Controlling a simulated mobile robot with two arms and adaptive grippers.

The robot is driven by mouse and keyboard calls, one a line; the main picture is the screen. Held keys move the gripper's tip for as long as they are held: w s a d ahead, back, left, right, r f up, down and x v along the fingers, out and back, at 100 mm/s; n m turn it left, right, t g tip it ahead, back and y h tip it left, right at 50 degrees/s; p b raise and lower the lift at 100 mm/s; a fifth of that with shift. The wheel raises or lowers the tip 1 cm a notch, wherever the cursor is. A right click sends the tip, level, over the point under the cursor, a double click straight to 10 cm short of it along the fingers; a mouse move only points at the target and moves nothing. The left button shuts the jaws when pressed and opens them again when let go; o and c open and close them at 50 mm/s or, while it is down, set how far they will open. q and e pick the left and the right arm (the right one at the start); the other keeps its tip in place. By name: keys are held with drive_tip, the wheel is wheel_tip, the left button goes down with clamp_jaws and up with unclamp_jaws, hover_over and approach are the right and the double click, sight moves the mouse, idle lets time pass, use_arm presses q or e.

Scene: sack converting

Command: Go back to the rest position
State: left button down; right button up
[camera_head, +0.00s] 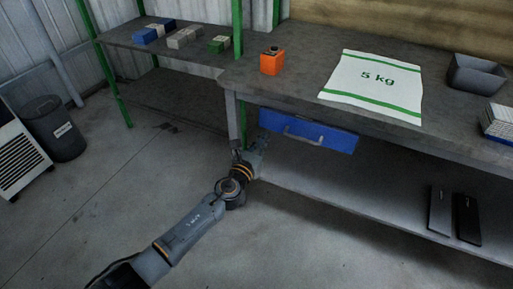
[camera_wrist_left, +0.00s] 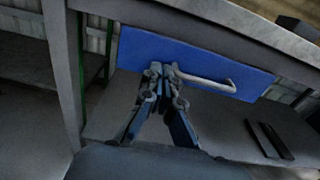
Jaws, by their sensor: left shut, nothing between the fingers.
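My left arm comes in from the bottom left in the head view. Its gripper (camera_head: 262,140) is beside the left end of the blue drawer (camera_head: 335,139) under the workbench. In the left wrist view the gripper (camera_wrist_left: 156,68) is shut and empty, its fingertips in front of the blue drawer front (camera_wrist_left: 145,47). The grey drawer handle (camera_wrist_left: 215,82) is to the right of the fingertips. I cannot tell whether the fingertips touch the drawer. The drawer looks closed or nearly so. My right gripper is not in view.
A white "5 kg" sack (camera_head: 374,85), an orange box (camera_head: 272,62) and a dark grey bin (camera_head: 476,74) sit on the workbench (camera_head: 310,68). Two dark flat pieces (camera_head: 467,218) lie on the lower shelf (camera_head: 350,205). The floor (camera_head: 110,200) at left is clear, with a trash can (camera_head: 58,130) behind.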

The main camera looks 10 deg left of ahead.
use_arm(q)
drive_tip(key=s+a+f+n+g+y, duration=0.2)
drive_tip(key=s+a+f+n+g, duration=0.25)
drive_tip(key=s+f+n, duration=0.6)
drive_tip(key=s+a+f+n+g+y, duration=0.25)
drive_tip(key=s+a+f+n, duration=0.35)
drive_tip(key=s+f+n, duration=0.4)
drive_tip(key=s+a+f+n+g+y, duration=0.2)
drive_tip(key=s+a+f+n+g, duration=0.25)
drive_tip(key=s+f+n, duration=0.65)
drive_tip(key=s+f+n+g+h, duration=0.1)
drive_tip(key=s+f+n+g, duration=0.45)
drive_tip(key=s, duration=0.85)
drive_tip(key=s+a+r+p, duration=0.1)
drive_tip(key=s+a+p, duration=0.1)
drive_tip(key=s+p, duration=1.2)
drive_tip(key=shift+s+a+t+p, duration=0.3)
drive_tip(key=shift+a+t+p, duration=0.1)
drive_tip(key=shift+p, duration=0.5)
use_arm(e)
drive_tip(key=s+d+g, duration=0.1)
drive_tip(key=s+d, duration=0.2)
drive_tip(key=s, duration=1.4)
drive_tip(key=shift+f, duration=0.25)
